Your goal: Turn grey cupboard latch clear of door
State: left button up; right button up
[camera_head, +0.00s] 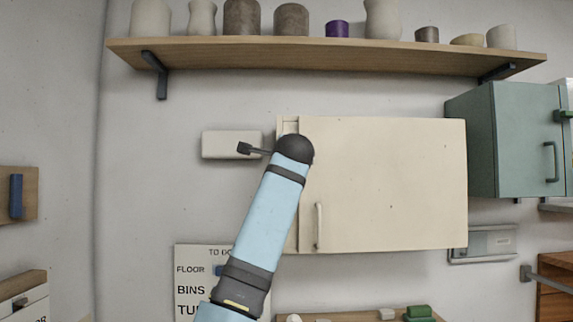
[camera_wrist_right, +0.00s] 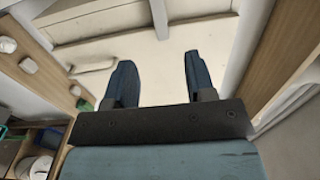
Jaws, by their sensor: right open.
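The cream cupboard (camera_head: 385,185) hangs on the wall, its door shut. Its upright handle (camera_head: 319,226) is near the door's lower left; the handle also shows in the right wrist view (camera_wrist_right: 95,66). In the right wrist view the latch (camera_wrist_right: 159,20) is a bar reaching across the door's edge seam. My right gripper (camera_wrist_right: 155,82) is open and empty, facing the door, with the latch beyond the gap between its fingers. My arm hides it in the head view.
A wooden shelf (camera_head: 330,56) with several pots runs above. A green cabinet (camera_head: 500,140) stands at the right. A notice (camera_head: 190,257) hangs below left. A worktop edge is below.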

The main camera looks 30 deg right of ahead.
jog(key=p+x, duration=0.4)
jog(key=x, duration=0.9)
jog(key=shift+d, duration=0.25)
jog(key=shift+w+f, duration=0.1)
jog(key=c, duration=0.9)
